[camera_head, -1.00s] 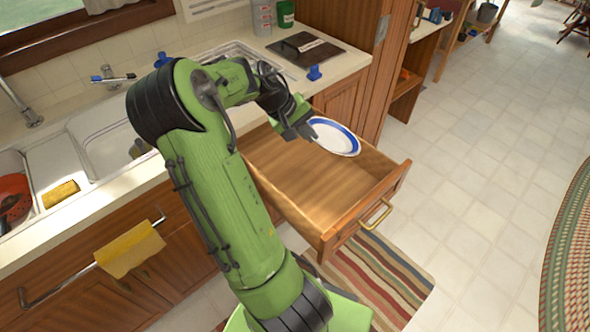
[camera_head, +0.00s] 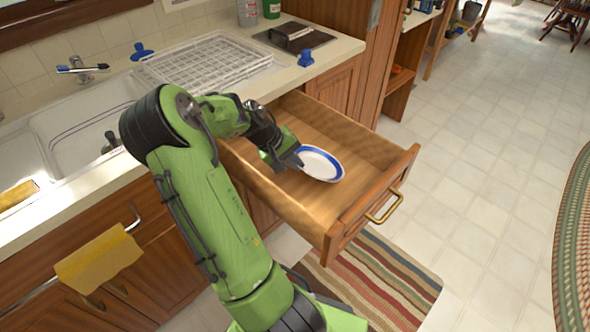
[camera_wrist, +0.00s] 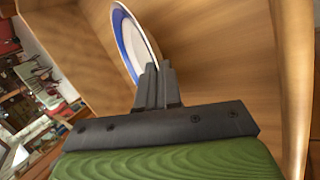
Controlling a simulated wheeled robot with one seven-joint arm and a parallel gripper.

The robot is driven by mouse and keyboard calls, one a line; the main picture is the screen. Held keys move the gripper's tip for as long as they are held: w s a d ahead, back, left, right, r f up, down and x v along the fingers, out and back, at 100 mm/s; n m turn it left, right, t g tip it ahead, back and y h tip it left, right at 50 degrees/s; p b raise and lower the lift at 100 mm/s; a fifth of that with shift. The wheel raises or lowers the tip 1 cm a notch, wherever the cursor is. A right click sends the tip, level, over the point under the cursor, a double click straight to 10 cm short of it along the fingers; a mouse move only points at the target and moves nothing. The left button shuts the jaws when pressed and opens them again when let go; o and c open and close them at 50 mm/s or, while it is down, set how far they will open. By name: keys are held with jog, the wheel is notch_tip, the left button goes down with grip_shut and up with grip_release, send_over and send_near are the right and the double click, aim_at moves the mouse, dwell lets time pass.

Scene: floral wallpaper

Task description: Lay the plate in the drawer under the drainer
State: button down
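The plate (camera_head: 321,165) is white with a blue band. My gripper (camera_head: 294,160) is shut on its rim at the left side; the fingers (camera_wrist: 157,84) also show on the rim in the wrist view, where the plate (camera_wrist: 128,42) stands out beyond them. The plate is within the outline of the open wooden drawer (camera_head: 371,205), and I cannot tell whether it touches the drawer floor. In the wrist view the plate is seen nearly edge-on, with wooden drawer surfaces around it. The white wire drainer (camera_head: 205,62) sits on the counter above and behind the drawer.
The sink (camera_head: 85,130) is left of the drainer. A blue object (camera_head: 306,58) stands at the counter edge near a dark board (camera_head: 294,37). A yellow cloth (camera_head: 98,259) hangs on the cabinet rail.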

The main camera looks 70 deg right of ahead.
jog(key=shift+f, duration=0.9)
jog(key=shift+r, duration=0.1)
jog(key=c, duration=1.3)
grip_release()
jog(key=p+v, duration=0.4)
jog(key=v, duration=0.8)
jog(key=shift+r, duration=0.1)
